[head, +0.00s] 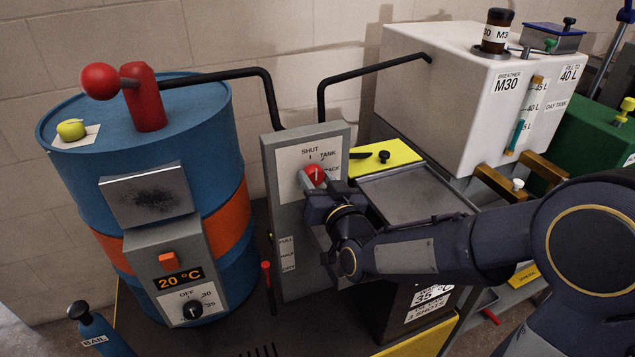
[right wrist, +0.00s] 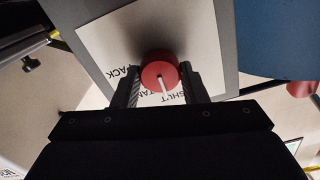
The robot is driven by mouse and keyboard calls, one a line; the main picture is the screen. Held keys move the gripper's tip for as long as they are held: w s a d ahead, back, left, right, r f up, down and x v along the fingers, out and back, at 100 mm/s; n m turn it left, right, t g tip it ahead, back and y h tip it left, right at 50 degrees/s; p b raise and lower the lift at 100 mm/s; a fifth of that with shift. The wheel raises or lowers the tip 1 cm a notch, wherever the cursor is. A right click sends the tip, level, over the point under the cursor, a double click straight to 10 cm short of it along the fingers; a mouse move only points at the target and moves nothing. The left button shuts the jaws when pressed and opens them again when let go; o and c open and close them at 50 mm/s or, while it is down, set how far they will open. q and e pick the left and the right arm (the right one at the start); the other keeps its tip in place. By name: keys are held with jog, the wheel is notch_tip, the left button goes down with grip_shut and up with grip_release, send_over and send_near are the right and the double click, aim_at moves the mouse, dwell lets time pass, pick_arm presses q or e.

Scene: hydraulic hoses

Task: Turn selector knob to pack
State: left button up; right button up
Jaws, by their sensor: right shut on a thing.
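The red selector knob (head: 315,174) sits on the white label plate of an upright grey panel (head: 296,250). The label reads SHUT, TANK and PACK. My right gripper (head: 312,186) is shut on the knob, which also shows between its fingers (right wrist: 160,84) in the right wrist view (right wrist: 160,70). The knob's white line points to the SHUT and TANK side of the label, not toward PACK. The fingers partly cover the lettering. My left gripper is not in view.
A blue drum (head: 205,110) with an orange band and a 20 °C heater box (head: 178,280) stands left. A white day tank (head: 440,90) stands behind right. Black hoses (head: 258,72) rise behind the panel. A grey tray (head: 410,198) lies beside the panel, partly behind my right arm.

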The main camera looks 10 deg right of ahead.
jog(key=shift+f+m+b, duration=0.2)
jog(key=shift+m+b, duration=0.4)
jog(key=shift+b, duration=0.1)
jog(key=m+b, duration=0.7)
jog(key=shift+f+b, duration=0.1)
jog(key=shift+b, duration=0.2)
jog(key=m+b, duration=0.3)
jog(key=shift+m, duration=0.3)
jog(key=m+b, duration=0.2)
jog(key=m, duration=0.1)
jog(key=shift+m, duration=0.3)
jog(key=shift+m+b, duration=1.35)
jog(key=shift+m, duration=0.75)
jog(key=o, duration=1)
jog(key=shift+r, duration=0.2)
